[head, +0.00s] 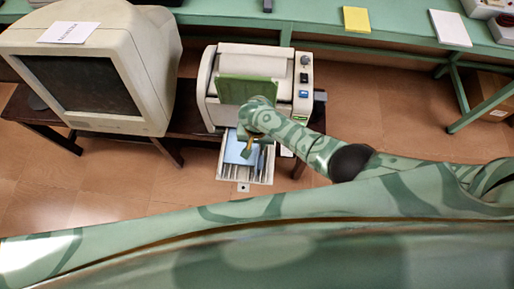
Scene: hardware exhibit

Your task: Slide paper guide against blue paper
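The blue paper (233,150) lies in the pull-out tray (233,175) at the front of a beige printer (207,88). My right gripper (247,150) reaches down over the tray from the right, at the right part of the blue paper. Its fingers are small in the picture, so I cannot tell whether they are open or shut, or whether they touch anything. The paper guide is not clearly distinguishable; my gripper and wrist cover part of the tray where the paper's right edge lies. My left gripper is not in view.
A large beige monitor (141,60) with a paper sign (69,32) stands left of the printer on a dark table (189,92). A green bench (400,28) behind carries a yellow pad (356,19) and a white pad (450,27). Open floor (372,104) lies right of the printer.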

